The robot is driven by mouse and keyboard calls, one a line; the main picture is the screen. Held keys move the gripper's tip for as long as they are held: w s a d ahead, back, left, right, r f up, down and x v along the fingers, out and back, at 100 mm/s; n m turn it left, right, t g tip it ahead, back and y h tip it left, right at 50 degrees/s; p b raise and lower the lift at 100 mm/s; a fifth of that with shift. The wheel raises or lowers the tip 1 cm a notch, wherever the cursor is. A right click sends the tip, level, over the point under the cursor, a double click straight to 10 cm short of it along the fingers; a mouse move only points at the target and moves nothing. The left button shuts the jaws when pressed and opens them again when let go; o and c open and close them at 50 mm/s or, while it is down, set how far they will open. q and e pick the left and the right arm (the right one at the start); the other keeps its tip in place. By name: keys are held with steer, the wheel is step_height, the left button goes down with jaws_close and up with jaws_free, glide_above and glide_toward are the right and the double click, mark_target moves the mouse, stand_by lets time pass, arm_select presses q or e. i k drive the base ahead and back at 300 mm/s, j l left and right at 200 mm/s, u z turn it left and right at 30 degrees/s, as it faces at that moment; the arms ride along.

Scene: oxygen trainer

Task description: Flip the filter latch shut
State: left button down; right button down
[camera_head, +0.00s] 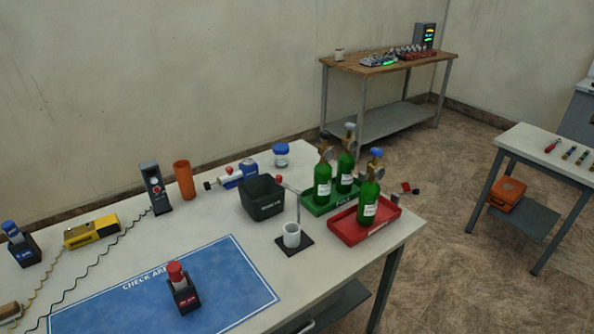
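No part is plainly readable as the filter latch. A small dark block with a red cap (180,288) stands upright on the blue check-area mat (226,262). A similar block with a blue cap (18,243) stands at the table's left edge. A blue and white device (234,177) with a dark knob at its left end lies near the back edge, behind the black bin. Whether any latch on these is open or shut is too small to tell. Neither of my grippers is in view.
A black bin (262,200), a white cup (291,235) on a dark stand, and green (316,208) and red (364,234) trays with green bottles fill the right side. An orange cylinder (184,180), a dark meter (155,188) and a yellow device (91,231) stand behind the mat.

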mark_target(278, 177)
steer(key=i+l+u, duration=0.2)
steer(key=l, duration=0.6)
steer(key=i+l+u, duration=0.2)
steer(key=l, duration=0.6)
steer(key=i+l+u, duration=0.1)
steer(key=l+u, duration=0.15)
steer(key=l, duration=0.6)
steer(key=l+u, duration=0.2)
steer(key=l, duration=0.65)
steer(key=i, duration=0.05)
